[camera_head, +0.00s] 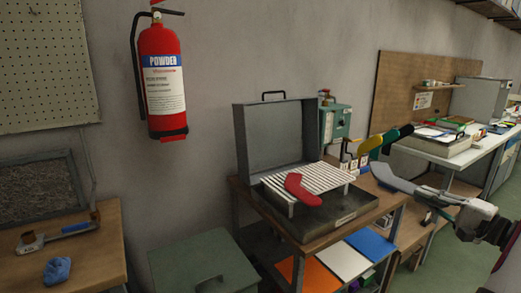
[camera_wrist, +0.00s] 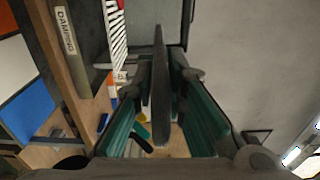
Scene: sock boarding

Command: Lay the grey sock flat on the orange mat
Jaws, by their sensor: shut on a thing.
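The grey sock (camera_head: 395,180) is a flat, stiff-looking, bent foot shape at the right of the head view. My gripper (camera_head: 452,200) is shut on its right end and holds it in the air, beside the wooden bench. In the wrist view the sock (camera_wrist: 160,85) shows edge-on between my teal fingers (camera_wrist: 163,110). The orange mat (camera_head: 308,274) lies on the lower shelf of the bench, left of a white mat (camera_head: 343,260) and a blue mat (camera_head: 371,243). Its upper side is partly hidden by the bench top.
A grey open-lidded press (camera_head: 272,138) stands on the bench top, with a red sock (camera_head: 304,189) on its white slatted rack. A grey-green bin (camera_head: 205,265) is left of the bench.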

